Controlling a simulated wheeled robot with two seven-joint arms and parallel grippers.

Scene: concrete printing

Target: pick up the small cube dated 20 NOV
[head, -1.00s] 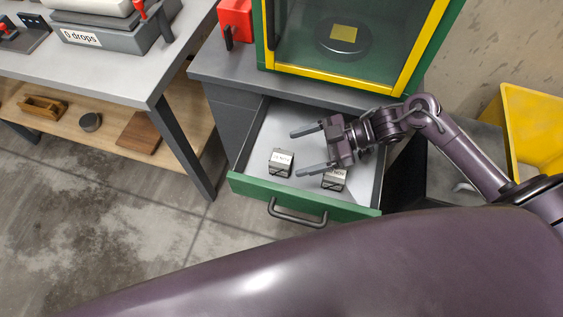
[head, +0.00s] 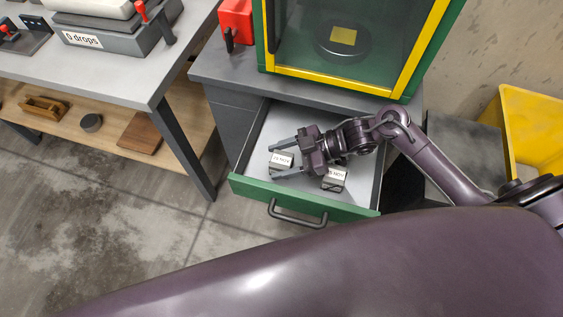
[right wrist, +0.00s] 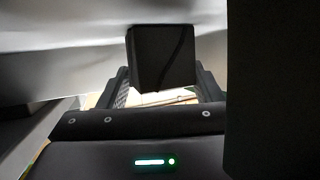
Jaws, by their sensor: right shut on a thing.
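Two small grey cubes lie in the open drawer (head: 257,140). The left cube (head: 281,158) has a white label too small to read surely. The right cube (head: 335,179) has a label that seems to end in NOV; its day is unclear. My right gripper (head: 276,162) is down in the drawer and shut on the left cube, one finger on each side. In the right wrist view this cube (right wrist: 162,58) shows as a dark block between the fingers. The cube looks to be at the drawer floor; I cannot tell any lift. My left gripper is not in view.
The drawer's green front (head: 245,188) with a dark handle (head: 297,218) is pulled out below a green and yellow glass cabinet (head: 340,84). A workbench (head: 110,80) stands left and a yellow bin (head: 525,125) right. The right cube is close to my right gripper's lower finger.

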